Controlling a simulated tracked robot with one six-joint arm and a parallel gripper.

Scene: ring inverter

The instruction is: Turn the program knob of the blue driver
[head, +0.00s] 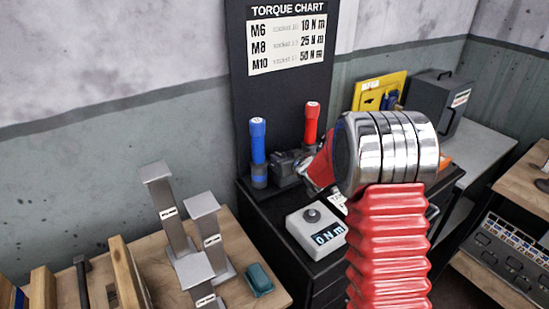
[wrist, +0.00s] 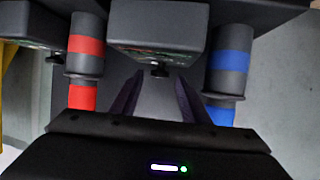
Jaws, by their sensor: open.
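The blue driver (head: 258,152) stands upright at the left of the black cabinet top, and its blue and grey body shows at the right of the wrist view (wrist: 230,72). A dark box (wrist: 158,25) with a small black knob (wrist: 158,71) fills the top middle of the wrist view, left of the blue driver. My gripper (wrist: 160,78) is open and empty, its two dark fingers on either side of the knob in the picture. I cannot tell how much depth separates fingertips and knob. In the head view, my arm partly hides this area.
The red driver (head: 311,122) stands to the right, also in the wrist view (wrist: 85,50). Another box with a knob (wrist: 30,35) is at its far left. A white meter (head: 317,232) reading 0 N m sits on the cabinet. A torque chart (head: 286,40) hangs behind.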

